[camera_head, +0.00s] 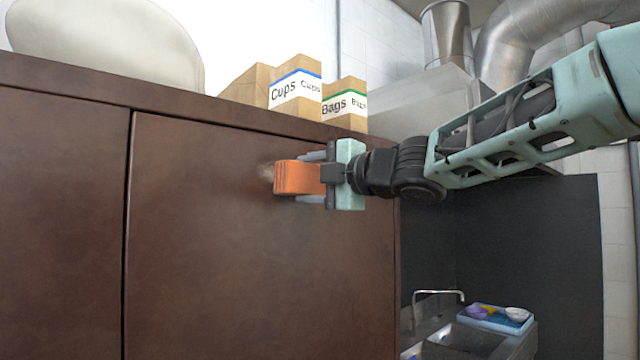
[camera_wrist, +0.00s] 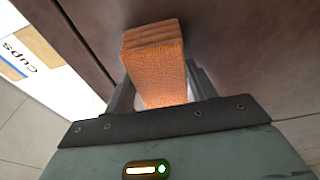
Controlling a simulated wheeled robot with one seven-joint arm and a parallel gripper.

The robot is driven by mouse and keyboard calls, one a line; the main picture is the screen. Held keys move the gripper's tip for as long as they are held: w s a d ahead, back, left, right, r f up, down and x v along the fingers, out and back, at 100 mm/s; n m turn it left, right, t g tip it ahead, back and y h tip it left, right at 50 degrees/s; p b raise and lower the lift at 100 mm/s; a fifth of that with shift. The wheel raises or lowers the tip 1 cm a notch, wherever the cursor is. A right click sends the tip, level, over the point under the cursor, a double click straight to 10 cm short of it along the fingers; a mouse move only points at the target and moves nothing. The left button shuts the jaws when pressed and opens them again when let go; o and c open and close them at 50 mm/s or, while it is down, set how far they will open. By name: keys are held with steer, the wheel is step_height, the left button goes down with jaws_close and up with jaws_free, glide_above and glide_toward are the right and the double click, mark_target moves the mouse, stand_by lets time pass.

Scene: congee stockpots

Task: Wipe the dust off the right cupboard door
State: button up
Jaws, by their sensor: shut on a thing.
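The right cupboard door (camera_head: 215,260) is dark brown, with a thin gap along its left edge beside the left door (camera_head: 60,220). A small pale dusty patch (camera_head: 267,171) shows on its upper part, just left of the sponge. My gripper (camera_head: 312,178) is shut on an orange sponge (camera_head: 293,178) in front of the door's upper right. In the wrist view the sponge (camera_wrist: 155,60) sits between the fingers, its far end at or very near the door surface (camera_wrist: 225,35); I cannot tell whether it touches. Part of the door behind the gripper is hidden.
Boxes marked Cups (camera_head: 296,92) and Bags (camera_head: 344,104) and a pale rounded object (camera_head: 105,40) stand on the cupboard top. At lower right are a sink (camera_head: 465,338), a faucet (camera_head: 438,293) and a blue tray (camera_head: 490,318). A metal duct (camera_head: 510,45) runs at upper right.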

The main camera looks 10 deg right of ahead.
steer(key=shift+s+a+b, duration=0.4)
steer(key=shift+s+a, duration=0.3)
steer(key=shift+a, duration=0.4)
steer(key=shift+s+a+b, duration=0.45)
steer(key=shift+s+a, duration=0.25)
steer(key=shift+a, duration=0.35)
steer(key=shift+s+a+b, duration=0.4)
steer(key=shift+s+a, duration=0.3)
steer(key=shift+a, duration=0.4)
steer(key=shift+s, duration=0.1)
steer(key=shift+s+a+v, duration=0.1)
steer(key=shift+a+v, duration=0.05)
steer(key=shift+v, duration=1.3)
steer(key=shift+s+a+v, duration=0.1)
steer(key=shift+s+v, duration=0.05)
steer(key=shift+v, duration=1.3)
steer(key=v, duration=0.2)
steer(key=shift+s+d+r, duration=0.1)
steer(key=shift+s+d, duration=0.05)
steer(key=shift+s, duration=0.3)
steer(key=shift+w, duration=0.1)
